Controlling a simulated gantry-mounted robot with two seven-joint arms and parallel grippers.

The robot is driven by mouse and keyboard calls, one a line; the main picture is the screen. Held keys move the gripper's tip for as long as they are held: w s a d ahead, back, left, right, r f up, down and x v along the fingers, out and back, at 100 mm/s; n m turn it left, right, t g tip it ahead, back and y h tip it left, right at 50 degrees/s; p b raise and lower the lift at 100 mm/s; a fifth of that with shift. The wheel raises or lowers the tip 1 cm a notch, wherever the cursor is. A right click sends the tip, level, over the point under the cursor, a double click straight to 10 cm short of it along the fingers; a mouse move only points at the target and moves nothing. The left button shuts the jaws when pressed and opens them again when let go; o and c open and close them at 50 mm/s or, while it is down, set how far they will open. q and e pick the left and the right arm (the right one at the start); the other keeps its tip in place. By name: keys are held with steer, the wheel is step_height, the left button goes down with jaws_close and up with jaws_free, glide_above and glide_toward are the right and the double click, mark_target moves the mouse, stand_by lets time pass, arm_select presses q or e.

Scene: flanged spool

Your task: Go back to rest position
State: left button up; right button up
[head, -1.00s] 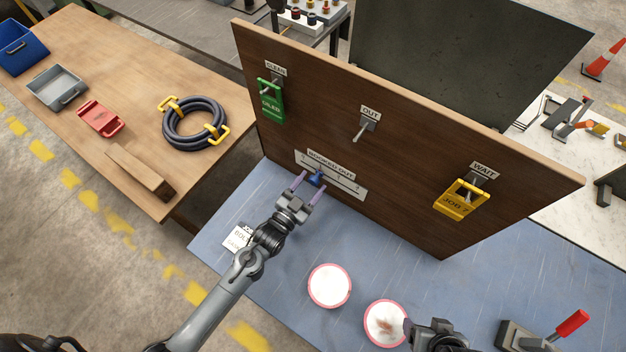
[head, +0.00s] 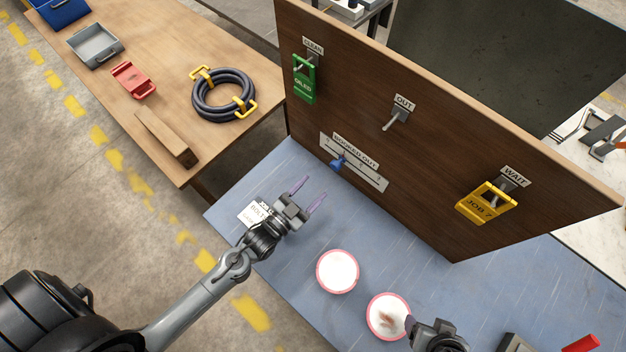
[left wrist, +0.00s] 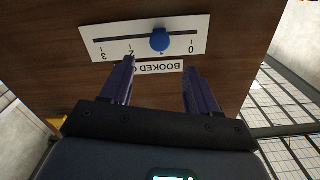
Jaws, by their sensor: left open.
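My left gripper (head: 311,191) is open and empty. It stands over the blue worktop, in front of the wooden board (head: 400,150) and apart from it. The white "BOOKED OUT" scale plate (head: 368,178) with its blue slider knob (head: 338,161) is on the board beyond the fingers. In the left wrist view the knob (left wrist: 159,40) sits between the 0 and 2 marks, beyond the two open purple fingers (left wrist: 162,70). My right gripper (head: 412,328) is at the bottom, by a pink-rimmed dish; its jaw state is unclear.
On the board hang a green tag (head: 304,82) at CLEAN and a yellow tag (head: 485,204) at WAIT; the OUT hook (head: 394,119) is empty. Two pink-rimmed round dishes (head: 337,271) lie on the worktop. A wooden table (head: 190,55) at left holds a coiled hose (head: 223,95).

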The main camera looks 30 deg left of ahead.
arm_select(q)
steer(key=shift+s+f, duration=0.1)
steer(key=s+a+r+n+g+y, duration=0.2)
steer(key=s+g, duration=0.5)
steer(key=s, duration=0.1)
steer(key=s+a+r+n+g+y, duration=0.1)
steer(key=s+a+r+g+y, duration=0.1)
steer(key=s+g, duration=0.55)
steer(key=w+p+v, duration=0.1)
steer(key=p+v, duration=0.7)
steer(key=p, duration=0.1)
steer(key=w+r+p+v, duration=0.1)
steer(key=w+p+v, duration=0.1)
steer(key=p+v, duration=0.7)
steer(key=shift+w, duration=0.25)
steer(key=shift+a+t, duration=0.1)
steer(key=shift+t, duration=0.15)
